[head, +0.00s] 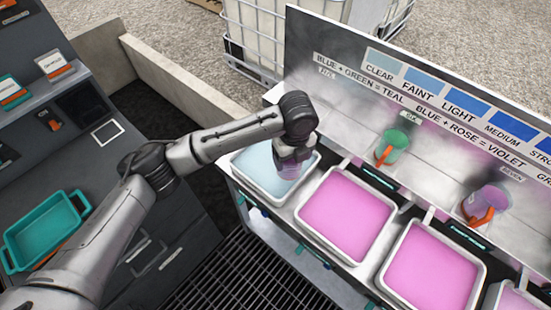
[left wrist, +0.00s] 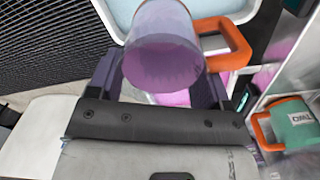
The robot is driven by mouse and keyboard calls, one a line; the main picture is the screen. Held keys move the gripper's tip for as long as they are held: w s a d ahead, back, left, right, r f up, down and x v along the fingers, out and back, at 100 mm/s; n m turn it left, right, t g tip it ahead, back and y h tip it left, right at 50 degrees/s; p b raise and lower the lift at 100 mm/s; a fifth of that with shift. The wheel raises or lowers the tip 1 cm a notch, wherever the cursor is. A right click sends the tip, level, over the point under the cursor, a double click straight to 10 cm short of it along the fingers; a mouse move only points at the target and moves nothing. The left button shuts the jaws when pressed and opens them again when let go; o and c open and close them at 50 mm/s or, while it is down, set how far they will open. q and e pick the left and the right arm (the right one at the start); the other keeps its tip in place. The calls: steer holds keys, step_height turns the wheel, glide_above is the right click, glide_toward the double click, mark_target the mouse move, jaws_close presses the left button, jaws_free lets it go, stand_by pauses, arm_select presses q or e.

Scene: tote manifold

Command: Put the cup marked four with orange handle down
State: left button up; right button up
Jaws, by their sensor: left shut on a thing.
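My left gripper (head: 294,155) is shut on a see-through violet cup (head: 288,171) over the light-blue tote (head: 245,182). In the left wrist view the cup (left wrist: 160,50) sits between my left fingers (left wrist: 160,82), with its orange handle (left wrist: 240,42) out to the right. I cannot read a number on this cup, nor tell whether its base touches the liquid. My right gripper is not in view.
Totes of pink liquid (head: 347,217) (head: 432,272) stand along the bench to the right. A green cup (head: 392,147) and a violet cup (head: 489,201), both orange-handled, are by the lettered back panel (head: 350,100). A teal tray (head: 42,232) lies at left.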

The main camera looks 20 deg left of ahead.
arm_select(q)
steer(key=shift+w+a+f+b, duration=0.35)
steer(key=shift+w+a+f, duration=0.4)
steer(key=shift+a+f, duration=0.5)
steer(key=shift+w+a+f+b, duration=0.3)
steer(key=shift+w+a+f, duration=0.5)
steer(key=shift+f, duration=0.8)
steer(key=shift+w+a+f+b, duration=0.35)
steer(key=shift+w+a+f, duration=0.4)
steer(key=shift+a+f, duration=0.5)
steer(key=shift+d+f, duration=0.2)
steer(key=shift+f, duration=0.1)
steer(key=o, duration=1)
